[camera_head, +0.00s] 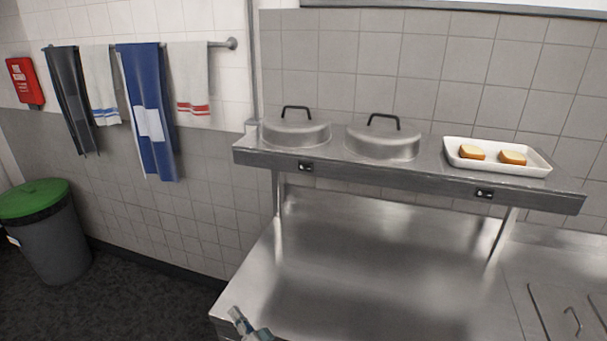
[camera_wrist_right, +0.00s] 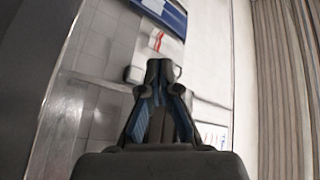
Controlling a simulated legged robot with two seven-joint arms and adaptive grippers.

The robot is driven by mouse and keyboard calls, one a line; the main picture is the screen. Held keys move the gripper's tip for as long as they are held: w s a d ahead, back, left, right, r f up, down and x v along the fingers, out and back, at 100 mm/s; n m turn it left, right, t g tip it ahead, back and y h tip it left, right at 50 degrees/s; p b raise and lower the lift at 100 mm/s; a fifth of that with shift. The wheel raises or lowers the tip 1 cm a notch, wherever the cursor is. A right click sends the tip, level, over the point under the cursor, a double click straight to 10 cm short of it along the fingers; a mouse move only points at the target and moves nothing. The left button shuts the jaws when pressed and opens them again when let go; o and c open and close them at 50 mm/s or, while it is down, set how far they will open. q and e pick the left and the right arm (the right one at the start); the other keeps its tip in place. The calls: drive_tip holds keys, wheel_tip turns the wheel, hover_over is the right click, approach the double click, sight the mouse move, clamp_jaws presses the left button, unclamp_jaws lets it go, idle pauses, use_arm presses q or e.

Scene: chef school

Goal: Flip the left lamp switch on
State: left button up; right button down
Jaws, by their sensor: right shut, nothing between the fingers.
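The left lamp switch (camera_head: 306,167) is a small black switch on the front edge of the raised steel shelf (camera_head: 400,174), below the left lidded dish. A second switch (camera_head: 484,194) sits farther right on the same edge. My right gripper (camera_head: 238,316) shows at the bottom of the head view, over the front left of the steel counter, well below and left of the left switch. In the right wrist view my right gripper (camera_wrist_right: 160,68) has its fingers together and nothing between them. No switch can be made out there. My left gripper is not in view.
Two steel lids (camera_head: 296,132) (camera_head: 383,141) with black handles and a white tray (camera_head: 499,168) with bread stand on the shelf. Shelf posts (camera_head: 277,196) rise from the counter (camera_head: 350,260), which is mostly bare. Towels (camera_head: 148,110) and a green-lidded bin (camera_head: 45,240) are left.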

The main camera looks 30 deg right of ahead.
sight(310, 169)
drive_tip(key=d+r+n+g+h, duration=0.3)
drive_tip(key=d+r+n+h, duration=0.25)
drive_tip(key=r+n, duration=0.55)
drive_tip(key=s+d+r+n+g+h, duration=0.1)
drive_tip(key=d+r+n+g+h, duration=0.3)
drive_tip(key=r+n+h, duration=0.55)
drive_tip(key=d+r+n+g+h, duration=0.3)
drive_tip(key=d+r+n, duration=0.2)
drive_tip(key=r+n, duration=0.85)
drive_tip(key=shift+m, duration=0.4)
drive_tip(key=p+x, duration=0.2)
drive_tip(key=x, duration=1.2)
drive_tip(key=shift+d, duration=0.3)
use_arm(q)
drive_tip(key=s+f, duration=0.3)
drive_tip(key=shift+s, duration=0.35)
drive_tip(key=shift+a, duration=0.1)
use_arm(e)
drive_tip(key=shift+s+a+g, duration=0.1)
drive_tip(key=shift+a+g, duration=0.05)
drive_tip(key=shift+g, duration=0.15)
drive_tip(key=shift+r, duration=0.1)
